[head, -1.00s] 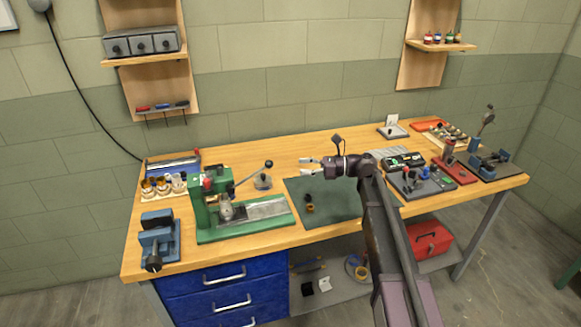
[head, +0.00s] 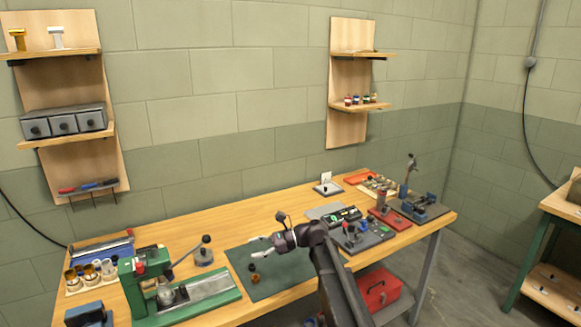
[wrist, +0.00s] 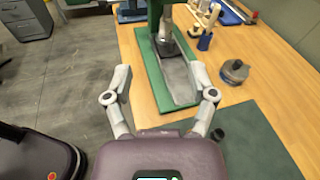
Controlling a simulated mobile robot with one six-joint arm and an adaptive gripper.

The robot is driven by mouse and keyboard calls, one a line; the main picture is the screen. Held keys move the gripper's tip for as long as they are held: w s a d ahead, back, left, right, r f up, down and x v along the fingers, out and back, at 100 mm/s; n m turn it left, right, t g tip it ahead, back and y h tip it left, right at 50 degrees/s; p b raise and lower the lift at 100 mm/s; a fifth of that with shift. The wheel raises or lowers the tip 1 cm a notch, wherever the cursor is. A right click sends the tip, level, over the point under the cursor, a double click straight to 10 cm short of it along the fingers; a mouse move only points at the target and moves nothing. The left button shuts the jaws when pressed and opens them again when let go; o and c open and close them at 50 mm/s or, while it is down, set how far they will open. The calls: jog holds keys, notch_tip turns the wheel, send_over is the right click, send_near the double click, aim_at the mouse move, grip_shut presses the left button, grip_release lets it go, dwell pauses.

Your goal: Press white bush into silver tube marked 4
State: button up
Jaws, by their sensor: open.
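A white flanged piece (head: 56,37), possibly the white bush, stands on the top left wall shelf beside a gold one (head: 18,40). A pale tray (head: 76,290) at the bench's left end holds several tubes, some silvery or white (head: 107,267); their marks are too small to read. The green press (head: 138,305) stands to their right; it also shows in the wrist view (wrist: 153,70). My gripper (head: 259,247) is open and empty above the dark green mat (head: 285,275). The wrist view shows its spread fingers (wrist: 161,72) with nothing between them.
Small dark and amber pieces (head: 253,272) lie on the mat. A round metal piece (head: 203,257) sits behind the press. Fixtures (head: 362,236) and a blue vise (head: 424,207) crowd the bench's right end. Another bench (head: 560,207) stands far right.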

jog(key=s+d+f+n+t+h, duration=0.1)
jog(key=s+d+f+n+h, duration=0.3)
jog(key=d, duration=0.5)
jog(key=s+d+f+n+t+h, duration=0.1)
jog(key=s+d+f+n+h, duration=0.4)
jog(key=s+d, duration=0.3)
jog(key=s+d+f+n+t+h, duration=0.2)
jog(key=s+d+f+n+h, duration=0.2)
jog(key=d, duration=0.8)
notch_tip(320, 180, down, 3)
jog(key=s+h, duration=0.2)
jog(key=shift+s+d+r+n+h, duration=0.2)
jog(key=shift+d+n+h, duration=0.05)
jog(key=shift+n+h, duration=0.15)
jog(key=c, duration=0.9)
grip_shut()
jog(key=shift+a, duration=0.1)
